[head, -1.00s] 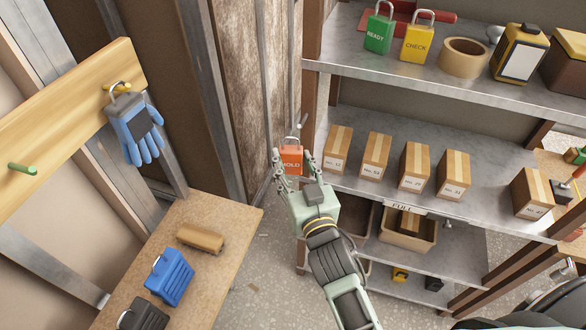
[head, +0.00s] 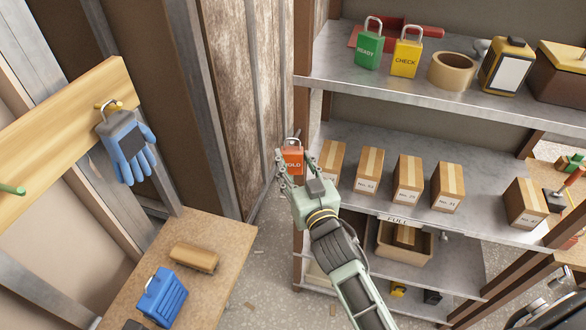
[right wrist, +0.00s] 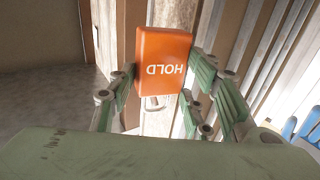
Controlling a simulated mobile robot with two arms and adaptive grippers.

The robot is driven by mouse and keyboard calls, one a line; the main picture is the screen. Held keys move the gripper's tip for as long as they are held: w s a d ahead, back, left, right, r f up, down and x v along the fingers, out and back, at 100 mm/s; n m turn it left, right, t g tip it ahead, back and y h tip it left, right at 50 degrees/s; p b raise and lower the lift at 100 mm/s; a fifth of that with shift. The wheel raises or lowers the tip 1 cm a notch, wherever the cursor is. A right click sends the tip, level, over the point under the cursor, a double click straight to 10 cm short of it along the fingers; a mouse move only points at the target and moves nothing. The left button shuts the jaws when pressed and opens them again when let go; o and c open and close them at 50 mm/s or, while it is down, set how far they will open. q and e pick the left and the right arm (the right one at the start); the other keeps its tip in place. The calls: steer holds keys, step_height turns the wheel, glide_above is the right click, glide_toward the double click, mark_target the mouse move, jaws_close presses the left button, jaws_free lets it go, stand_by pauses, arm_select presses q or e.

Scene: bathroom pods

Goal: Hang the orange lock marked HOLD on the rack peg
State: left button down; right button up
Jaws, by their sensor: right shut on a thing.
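The orange lock marked HOLD (head: 292,160) is held in my right gripper (head: 291,168), in front of the shelf's left post. The wooden rack board (head: 60,122) is at the left of the head view. It has a green peg (head: 12,189) that is bare and a yellow peg (head: 108,104) with a blue glove (head: 130,152) and dark tag hanging from it. My left gripper does not show.
A shelf unit (head: 420,90) on the right holds a green READY lock (head: 369,50), a yellow CHECK lock (head: 406,57), tape and several boxes. Below the rack, a wooden table (head: 222,225) carries a brush (head: 194,257) and a blue case (head: 162,297). Open space lies between rack and shelf.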

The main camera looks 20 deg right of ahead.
mark_target(301, 164)
steer(key=shift+w+d, duration=0.45)
steer(key=shift+w, duration=0.25)
steer(key=shift+w+d+f, duration=0.35)
steer(key=shift+w+f, duration=0.15)
steer(key=o, duration=1.2)
steer(key=shift+s+f, duration=0.1)
steer(key=s, duration=1.1)
steer(key=shift+s+d, duration=0.1)
steer(key=shift+s, duration=0.3)
